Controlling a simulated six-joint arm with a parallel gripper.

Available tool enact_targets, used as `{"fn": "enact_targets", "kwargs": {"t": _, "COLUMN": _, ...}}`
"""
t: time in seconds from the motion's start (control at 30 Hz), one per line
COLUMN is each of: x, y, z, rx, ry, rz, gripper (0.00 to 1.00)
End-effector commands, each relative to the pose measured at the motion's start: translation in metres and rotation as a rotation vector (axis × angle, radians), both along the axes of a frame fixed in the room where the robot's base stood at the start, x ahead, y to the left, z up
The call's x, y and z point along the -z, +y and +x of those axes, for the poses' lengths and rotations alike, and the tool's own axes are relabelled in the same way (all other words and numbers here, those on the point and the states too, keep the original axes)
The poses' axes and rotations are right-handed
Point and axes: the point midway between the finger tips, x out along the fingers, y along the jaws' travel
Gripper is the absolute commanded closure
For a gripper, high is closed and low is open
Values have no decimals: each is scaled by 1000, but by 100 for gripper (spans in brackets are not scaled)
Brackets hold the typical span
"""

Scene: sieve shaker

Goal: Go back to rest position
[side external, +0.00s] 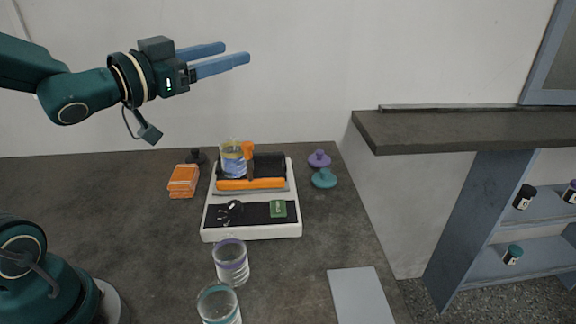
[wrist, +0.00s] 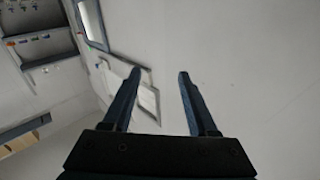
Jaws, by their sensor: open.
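My gripper (side external: 244,53) is open and empty in the side external view, high above the dark bench and pointing right. Its two blue fingers (wrist: 158,77) are spread apart in the wrist view, with only wall and cabinets beyond them. The white shaker (side external: 252,231) stands on the bench well below my gripper. A jar with yellowish and blue contents (side external: 233,160) is on the shaker, beside an orange and black holder (side external: 252,184).
Two clear jars, one purple-banded (side external: 231,262) and one teal-banded (side external: 219,304), stand in front of the shaker. An orange block (side external: 184,181) is at its left, purple (side external: 319,159) and teal (side external: 324,178) lids at its right. A grey plate (side external: 360,297) lies at front right. Shelves (side external: 515,258) stand farther right.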

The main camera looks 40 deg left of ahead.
Motion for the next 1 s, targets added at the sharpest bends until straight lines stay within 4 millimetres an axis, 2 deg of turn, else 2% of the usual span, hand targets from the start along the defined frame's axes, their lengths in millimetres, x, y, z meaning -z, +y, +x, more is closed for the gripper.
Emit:
{"fn": "enact_targets", "kwargs": {"t": 0.13, "x": 5, "y": -10, "z": -18, "rx": -86, "ry": 107, "rz": -11, "gripper": 41}}
{"fn": "enact_targets", "kwargs": {"t": 0.27, "x": 26, "y": -16, "z": -41, "rx": -143, "ry": 265, "rz": -45, "gripper": 41}}
{"fn": "enact_targets", "kwargs": {"t": 0.5, "x": 87, "y": -37, "z": -106, "rx": -147, "ry": 663, "rz": -106, "gripper": 41}}
{"fn": "enact_targets", "kwargs": {"t": 0.7, "x": 128, "y": -52, "z": -158, "rx": -116, "ry": 976, "rz": -133, "gripper": 41}}
{"fn": "enact_targets", "kwargs": {"t": 0.83, "x": 139, "y": -56, "z": -176, "rx": -100, "ry": 1078, "rz": -126, "gripper": 41}}
{"fn": "enact_targets", "kwargs": {"t": 1.0, "x": 141, "y": -56, "z": -180, "rx": -94, "ry": 1100, "rz": -110, "gripper": 41}}
